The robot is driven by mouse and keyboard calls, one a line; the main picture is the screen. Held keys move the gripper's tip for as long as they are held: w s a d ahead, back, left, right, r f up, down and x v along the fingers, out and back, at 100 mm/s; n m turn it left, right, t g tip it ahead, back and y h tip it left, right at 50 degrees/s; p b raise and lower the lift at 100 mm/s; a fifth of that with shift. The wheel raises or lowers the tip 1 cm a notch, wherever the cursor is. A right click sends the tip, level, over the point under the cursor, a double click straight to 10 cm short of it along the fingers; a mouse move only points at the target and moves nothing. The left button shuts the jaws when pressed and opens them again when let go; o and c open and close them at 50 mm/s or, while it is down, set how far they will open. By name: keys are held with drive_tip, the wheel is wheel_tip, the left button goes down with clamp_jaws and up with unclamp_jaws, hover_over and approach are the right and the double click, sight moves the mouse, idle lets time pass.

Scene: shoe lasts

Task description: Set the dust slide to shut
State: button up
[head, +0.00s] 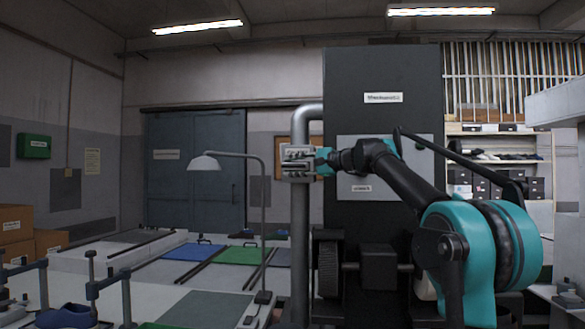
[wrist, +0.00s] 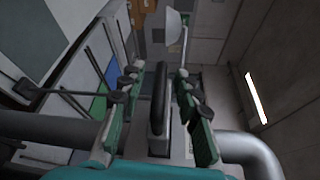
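The dust slide (head: 296,176) is a light grey box-like fitting on the upright grey duct, left of the dark machine cabinet. In the wrist view, a dark rounded handle (wrist: 159,98) stands up between my fingers. My gripper (head: 319,160) is at the slide from its right in the head view. In the wrist view its two green-and-dark fingers (wrist: 160,80) are spread, one on each side of the handle, with visible gaps. The slide's exact position is too small and partly hidden to tell.
The grey duct (head: 299,235) runs down from a bend beside the dark cabinet (head: 382,75). A lamp on a bent post (head: 263,205) stands left of the duct. Benches with blue and green mats (head: 193,252) lie to the left. Shelves stand behind my arm at right.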

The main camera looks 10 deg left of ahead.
drive_tip(key=shift+c, duration=0.6)
clamp_jaws()
drive_tip(key=shift+w, duration=0.1)
drive_tip(key=shift+w+d, duration=0.15)
drive_tip(key=shift+w, duration=3.4)
drive_tip(key=shift+o, duration=0.2)
unclamp_jaws()
drive_tip(key=shift+w, duration=0.15)
drive_tip(key=shift+o, duration=0.4)
